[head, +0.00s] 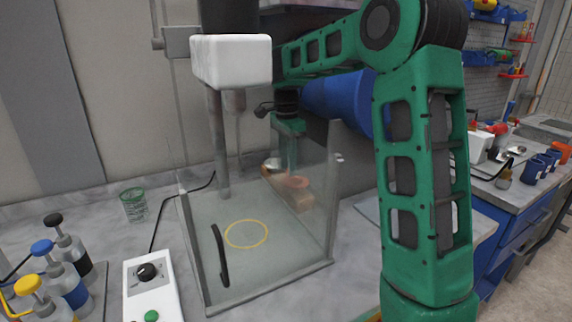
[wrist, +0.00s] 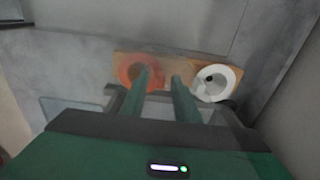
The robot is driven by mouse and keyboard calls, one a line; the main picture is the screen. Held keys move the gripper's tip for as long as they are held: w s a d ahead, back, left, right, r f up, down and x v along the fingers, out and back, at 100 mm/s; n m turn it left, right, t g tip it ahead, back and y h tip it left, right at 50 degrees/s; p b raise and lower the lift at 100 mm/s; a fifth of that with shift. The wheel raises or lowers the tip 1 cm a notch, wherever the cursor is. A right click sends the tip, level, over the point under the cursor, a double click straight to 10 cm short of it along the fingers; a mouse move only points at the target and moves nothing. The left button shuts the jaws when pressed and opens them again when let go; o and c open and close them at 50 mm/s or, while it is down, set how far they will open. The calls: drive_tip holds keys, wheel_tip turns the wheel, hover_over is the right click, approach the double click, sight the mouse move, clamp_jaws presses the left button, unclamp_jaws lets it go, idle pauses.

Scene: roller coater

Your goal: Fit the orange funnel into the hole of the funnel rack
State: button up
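The wooden funnel rack (head: 303,200) stands behind the clear panel in the head view. It also shows as a tan board in the wrist view (wrist: 178,66). The orange funnel (head: 295,182) is at the rack's near end. In the wrist view the orange funnel (wrist: 128,72) appears as a round rim over the board's left end, partly covered by a finger. It looks seated there, but its stem is hidden. My gripper (wrist: 160,74) is open, with a clear gap between its fingers, above the rack.
A white funnel (wrist: 216,84) sits at the rack's right end. A clear-walled enclosure (head: 327,215) stands under a mixer head (head: 232,62). A control box (head: 150,285), bottles (head: 68,245) and a glass (head: 133,205) stand at left.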

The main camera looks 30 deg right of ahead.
drive_tip(key=shift+r, duration=0.1)
wheel_tip(320, 180, up, 11)
drive_tip(key=s+d+f+n, duration=0.2)
drive_tip(key=s+d+n, duration=0.15)
drive_tip(key=s, duration=0.65)
drive_tip(key=s+f+n, duration=0.2)
drive_tip(key=s+f, duration=0.2)
drive_tip(key=s, duration=0.5)
drive_tip(key=s+f+n, duration=0.3)
drive_tip(key=s+f, duration=0.2)
drive_tip(key=s, duration=0.5)
drive_tip(key=s+a+f+n, duration=0.1)
drive_tip(key=s+f+n, duration=0.2)
drive_tip(key=s, duration=0.7)
drive_tip(key=shift+s+f+y, duration=0.2)
drive_tip(key=shift+f+y, duration=0.1)
drive_tip(key=shift+f, duration=0.9)
